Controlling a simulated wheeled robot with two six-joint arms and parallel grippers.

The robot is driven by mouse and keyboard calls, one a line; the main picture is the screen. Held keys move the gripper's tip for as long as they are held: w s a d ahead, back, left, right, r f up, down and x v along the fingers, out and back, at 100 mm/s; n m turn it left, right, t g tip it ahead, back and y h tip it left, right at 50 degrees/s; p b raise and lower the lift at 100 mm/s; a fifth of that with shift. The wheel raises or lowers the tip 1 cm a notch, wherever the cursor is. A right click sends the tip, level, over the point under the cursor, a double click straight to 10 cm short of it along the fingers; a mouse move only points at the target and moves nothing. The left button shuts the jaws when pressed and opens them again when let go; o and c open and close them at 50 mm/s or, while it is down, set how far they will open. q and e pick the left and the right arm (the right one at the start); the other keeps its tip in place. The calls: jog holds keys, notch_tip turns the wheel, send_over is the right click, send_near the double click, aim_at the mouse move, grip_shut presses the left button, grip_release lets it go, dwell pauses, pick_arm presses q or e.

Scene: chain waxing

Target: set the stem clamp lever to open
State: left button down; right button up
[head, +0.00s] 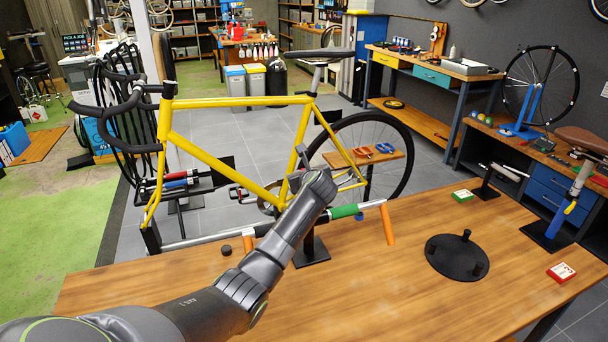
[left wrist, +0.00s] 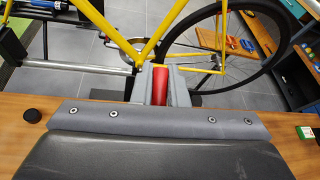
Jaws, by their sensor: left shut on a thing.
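My left gripper (left wrist: 160,82) is shut on a short red handle (left wrist: 160,86), whose red surface shows between its two grey fingers in the left wrist view. It looks like the stem clamp lever, but I cannot tell for sure. In the head view my left arm reaches in front of the yellow bicycle (head: 233,102), and the wrist hides the handle there. A horizontal silver bar (head: 205,238) with a green sleeve (head: 343,211) and an orange end piece (head: 387,222) runs along the bench's far edge. My right gripper is not in view.
The wooden bench (head: 360,290) has a black round base with pegs (head: 457,256), a black puck (head: 227,250), a green card block (head: 463,195) and a red one (head: 561,272). The middle of the bench is clear. A small wooden tray (head: 362,157) stands behind.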

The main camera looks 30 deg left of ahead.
pick_arm(q)
jog(key=shift+s+d+r+t+y, duration=0.25)
jog(key=shift+r+t+y, duration=0.15)
jog(key=shift+t, duration=0.1)
jog(key=shift+s+d+r+t+y+b, duration=0.2)
jog(key=shift+d+r+t+y+b, duration=0.25)
jog(key=shift+b, duration=0.3)
jog(key=t+b, duration=0.1)
jog(key=s+d+r+y+b, duration=0.1)
jog(key=b, duration=0.1)
jog(key=t+y+b, duration=0.1)
jog(key=shift+s+d+r+m+t+y+b, duration=0.2)
jog(key=shift+r+m+t+y+b, duration=0.1)
jog(key=shift+r+m+t, duration=0.1)
jog(key=shift+s+d+r+t+b, duration=0.15)
jog(key=shift+r+t+b, duration=0.15)
jog(key=shift+b, duration=0.1)
jog(key=c, duration=1.4)
grip_release()
jog(key=shift+c, duration=0.2)
